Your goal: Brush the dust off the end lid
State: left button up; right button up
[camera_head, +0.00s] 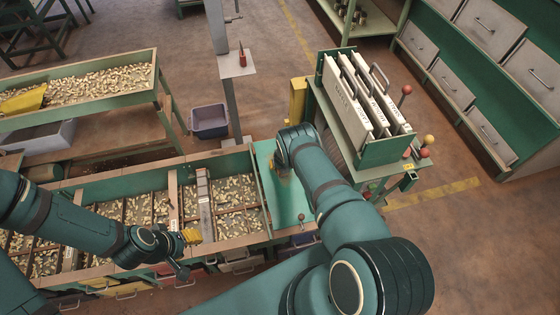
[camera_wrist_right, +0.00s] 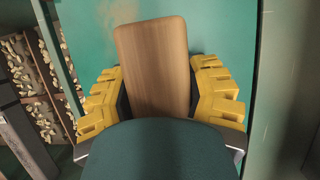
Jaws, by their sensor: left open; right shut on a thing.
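The end lid (camera_head: 292,208) is a flat green plate at the right end of the long nut hopper. It also fills much of the right wrist view (camera_wrist_right: 225,35), where a tan dust patch (camera_wrist_right: 108,18) shows at the upper left. My right gripper (camera_wrist_right: 158,92) is shut on a wooden brush (camera_wrist_right: 152,50) over the lid; its yellow fingers flank the wood. The bristles are hidden. In the head view my right wrist covers most of the brush. My left gripper (camera_head: 188,248) is open and empty over the hopper's front edge.
The hopper (camera_head: 232,240) has several compartments of nuts and a slatted divider (camera_head: 205,205). A rack of white panels (camera_head: 352,100) with red-knobbed levers stands close beyond the lid. A grey post (camera_head: 232,110) and a purple bin (camera_head: 209,121) stand behind the hopper.

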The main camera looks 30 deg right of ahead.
aim_at(285, 184)
jog(key=shift+s+a+p, duration=0.2)
jog(key=shift+s+p, duration=0.8)
jog(key=shift+p, duration=0.1)
jog(key=shift+s+a+f+p, duration=0.1)
jog(key=shift+s+a+p, duration=0.1)
jog(key=shift+s+p, duration=0.6)
jog(key=s+p, duration=0.1)
jog(key=p, duration=0.1)
jog(key=s+p, duration=0.2)
jog(key=shift+a, duration=0.4)
jog(key=shift+s+a+r+p, duration=0.1)
jog(key=shift+s+p, duration=0.35)
jog(key=shift+p, duration=0.1)
jog(key=shift+s+a+r+p, duration=0.1)
jog(key=shift+s+p, duration=0.3)
jog(key=shift+p, duration=0.15)
jog(key=shift+s+f, duration=0.15)
jog(key=shift+s, duration=0.2)
jog(key=shift+s+b, duration=0.3)
jog(key=shift+s+a, duration=0.15)
